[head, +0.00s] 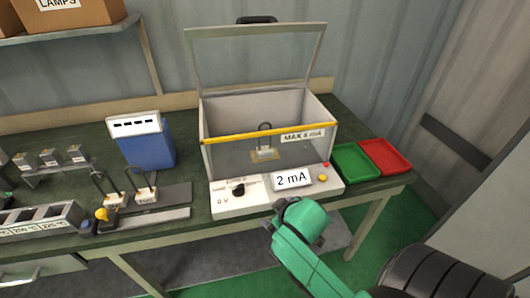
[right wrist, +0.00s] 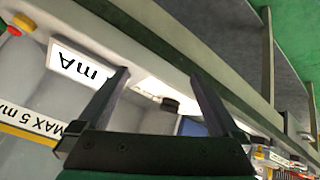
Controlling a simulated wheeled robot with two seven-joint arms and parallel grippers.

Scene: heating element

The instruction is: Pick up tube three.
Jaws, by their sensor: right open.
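One heating tube (head: 264,148), a dark loop on a pale base, stands inside the clear-walled test box (head: 225,160), whose lid is up. Two more such tubes, a left one (head: 115,200) and a right one (head: 146,194), stand side by side on the bench left of the box. I cannot read which is tube three. My left gripper is not in view.
A green tray (head: 356,163) and a red tray (head: 385,156) lie right of the box. A blue unit (head: 147,142) and a slotted grey block (head: 40,222) stand to the left. A yellow bar (head: 270,132) crosses the box's front top edge. The raised lid (head: 257,57) stands behind.

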